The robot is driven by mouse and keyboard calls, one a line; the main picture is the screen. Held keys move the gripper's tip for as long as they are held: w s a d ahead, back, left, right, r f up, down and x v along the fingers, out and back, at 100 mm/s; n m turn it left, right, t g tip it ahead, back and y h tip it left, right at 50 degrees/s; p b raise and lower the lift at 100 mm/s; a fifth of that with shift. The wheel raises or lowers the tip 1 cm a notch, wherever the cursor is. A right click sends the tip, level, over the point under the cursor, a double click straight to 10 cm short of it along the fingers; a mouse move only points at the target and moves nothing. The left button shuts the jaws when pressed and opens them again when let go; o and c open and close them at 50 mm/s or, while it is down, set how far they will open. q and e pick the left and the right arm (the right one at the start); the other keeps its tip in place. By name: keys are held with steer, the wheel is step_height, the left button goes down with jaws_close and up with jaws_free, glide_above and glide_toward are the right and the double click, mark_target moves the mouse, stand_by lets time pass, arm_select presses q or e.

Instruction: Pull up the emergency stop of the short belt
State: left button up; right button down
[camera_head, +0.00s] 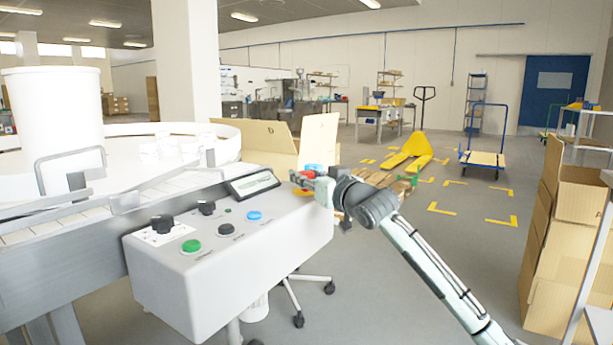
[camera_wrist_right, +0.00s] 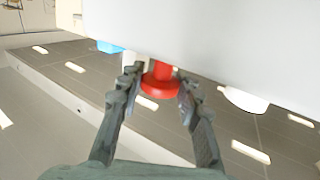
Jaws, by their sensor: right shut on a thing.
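The control panel (camera_head: 235,235) of the short belt is a light grey box with a sloped top. Its emergency stop is a red mushroom button (camera_wrist_right: 160,82), seen in the right wrist view between my two fingers. In the head view the fingertips of my right gripper (camera_head: 308,182) are at the panel's far right corner, where bits of red and yellow show and the button is mostly hidden. In the wrist view my right gripper (camera_wrist_right: 158,88) is shut on the red button, one finger on each side. My left gripper is not in view.
The panel also bears a green button (camera_head: 191,245), a blue button (camera_head: 254,215), black knobs and a small display (camera_head: 254,183). A conveyor with a white drum (camera_head: 55,110) stands left. Cardboard boxes (camera_head: 565,240) are stacked at right. Open floor lies beyond the panel.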

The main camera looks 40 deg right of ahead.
steer(key=shift+r, duration=0.35)
steer(key=c, duration=1.4)
jaws_free()
steer(key=o, duration=0.4)
steer(key=shift+f, duration=0.15)
steer(key=s, duration=0.8)
steer(key=s+a, duration=0.1)
steer(key=s, duration=0.3)
